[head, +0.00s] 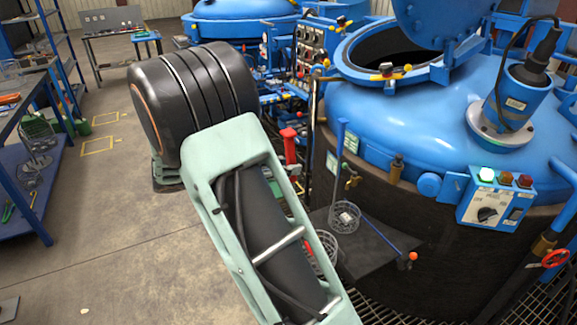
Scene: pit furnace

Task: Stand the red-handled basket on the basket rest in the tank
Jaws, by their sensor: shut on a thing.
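A red handle (291,148) stands upright just right of my pale green arm link, in front of the tank. A wire basket (325,252) shows partly behind the arm's lower edge; I cannot tell whether it belongs to the red handle. The large blue-topped tank (352,110) is at the right, with its lid (440,18) raised and its round mouth (388,50) open and dark inside. No basket rest can be made out in it. My gripper does not show; my arm covers the area left of the red handle.
A wire basket (345,218) with a blue upright handle (340,150) stands on a dark shelf (368,258) beside the tank. A blue rod with an orange end (412,257) lies there. A control box (494,199) juts from the tank. Open floor (110,250) lies left.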

